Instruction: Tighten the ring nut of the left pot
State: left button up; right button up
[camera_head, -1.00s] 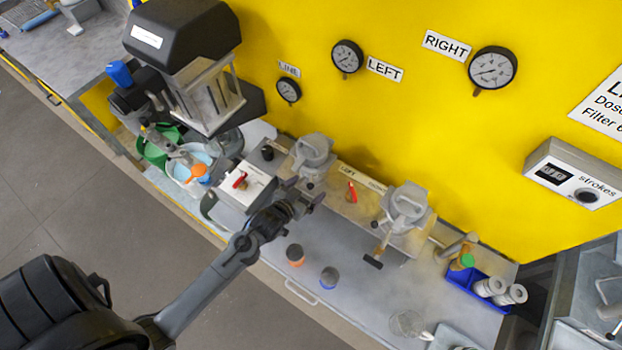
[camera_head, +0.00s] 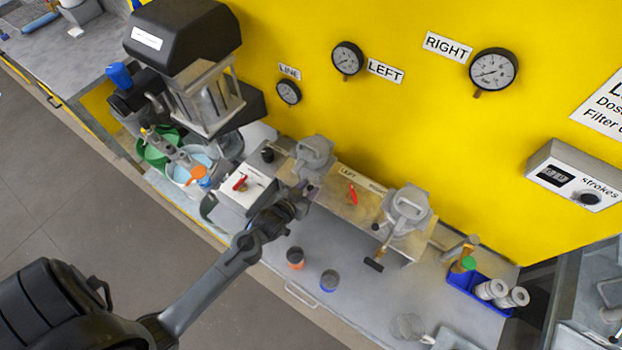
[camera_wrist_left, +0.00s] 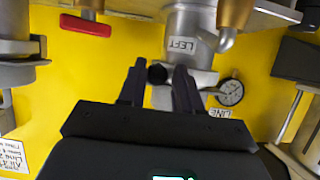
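The left pot (camera_head: 313,157) is a grey metal body on the bench shelf below the yellow wall. In the left wrist view it appears upside down with a "LEFT" label (camera_wrist_left: 180,45). A round black knob (camera_wrist_left: 157,74), which looks like the end of its ring-nut handle, shows between my left fingers. My left gripper (camera_head: 303,189) is at the front of the left pot; its fingers also show in the left wrist view (camera_wrist_left: 159,82). They stand apart on either side of the knob, with a narrow gap visible. The ring nut itself is mostly hidden. My right gripper is out of view.
The right pot (camera_head: 406,208) has a black-ended handle (camera_head: 374,264) sticking forward. An orange-banded cup (camera_head: 295,257) and a blue-banded cup (camera_head: 329,280) stand on the bench. A blue bin (camera_head: 470,286) is at right.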

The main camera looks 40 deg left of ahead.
pick_arm(q)
jog(key=shift+d, duration=0.2)
jog(key=shift+c, duration=0.6)
jog(key=shift+s+a+p, duration=0.2)
jog(key=shift+a+p, duration=0.1)
jog(key=shift+s+a, duration=0.3)
jog(key=shift+a, duration=0.15)
jog(key=shift+c, duration=0.4)
jog(key=shift+a+f, duration=0.1)
